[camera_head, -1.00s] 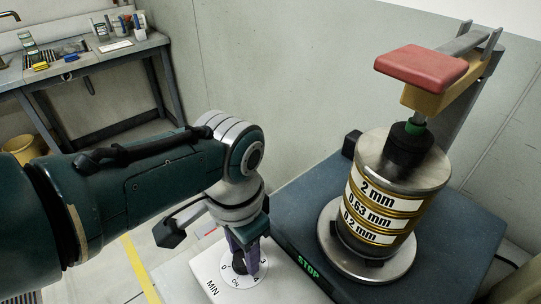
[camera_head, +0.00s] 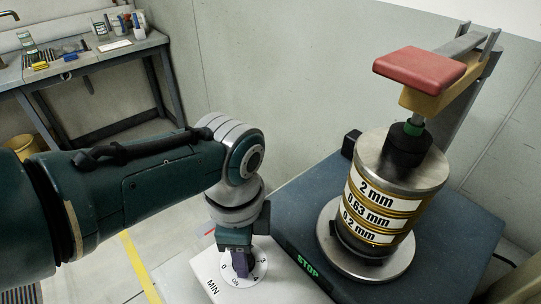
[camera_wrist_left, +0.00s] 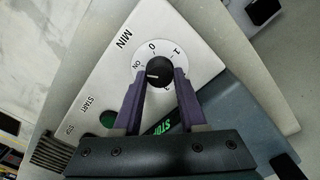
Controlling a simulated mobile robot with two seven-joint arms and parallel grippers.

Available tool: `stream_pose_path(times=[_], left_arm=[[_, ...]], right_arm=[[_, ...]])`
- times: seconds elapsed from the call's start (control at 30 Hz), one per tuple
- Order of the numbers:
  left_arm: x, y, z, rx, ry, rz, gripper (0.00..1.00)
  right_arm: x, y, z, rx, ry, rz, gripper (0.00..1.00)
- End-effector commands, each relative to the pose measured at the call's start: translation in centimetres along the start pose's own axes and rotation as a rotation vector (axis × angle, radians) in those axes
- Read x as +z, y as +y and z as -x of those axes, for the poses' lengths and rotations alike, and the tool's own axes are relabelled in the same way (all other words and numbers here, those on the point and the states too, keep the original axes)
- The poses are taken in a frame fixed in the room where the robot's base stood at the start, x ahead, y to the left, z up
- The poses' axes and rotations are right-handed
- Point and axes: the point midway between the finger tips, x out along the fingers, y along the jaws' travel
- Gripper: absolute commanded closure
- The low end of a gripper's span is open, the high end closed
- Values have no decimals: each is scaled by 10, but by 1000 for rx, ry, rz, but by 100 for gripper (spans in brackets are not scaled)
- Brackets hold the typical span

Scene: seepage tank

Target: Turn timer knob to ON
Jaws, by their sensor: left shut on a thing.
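The timer knob (camera_wrist_left: 159,73) is a black round knob on a white dial (camera_wrist_left: 153,49), set in a light control panel marked MIN. In the left wrist view its white pointer line points left, toward the side of the ON mark; whether it lines up exactly I cannot tell. My left gripper (camera_wrist_left: 160,80) is shut on the knob, with one purple finger on each side. In the head view the left gripper (camera_head: 241,266) points down onto the dial (camera_head: 257,270) and hides the knob. My right gripper is not in view.
A sieve stack (camera_head: 383,200) with a red-handled clamp (camera_head: 420,67) stands on the dark machine top (camera_head: 300,215) right of the panel. The green STOP label (camera_head: 307,265) is close to the gripper. A workbench (camera_head: 90,62) stands at the back left.

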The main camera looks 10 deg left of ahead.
Motion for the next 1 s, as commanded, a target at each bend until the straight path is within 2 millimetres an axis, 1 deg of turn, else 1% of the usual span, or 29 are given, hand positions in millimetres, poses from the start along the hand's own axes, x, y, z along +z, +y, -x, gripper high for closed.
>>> stream_pose_path(times=[0.27,0.63,0.67,0.9,0.93,1.0], left_arm=[[0,0,0,0,0,-51,100],[0,0,0,-1,-1,-55,100],[0,0,0,-1,-1,-55,58],[0,0,0,0,-1,-54,31],[0,0,0,0,-1,-53,29],[0,0,0,0,-1,-53,29]], right_arm=[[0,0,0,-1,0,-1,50],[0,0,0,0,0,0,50],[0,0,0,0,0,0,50],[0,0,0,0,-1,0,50],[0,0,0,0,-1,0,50],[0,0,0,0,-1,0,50]])
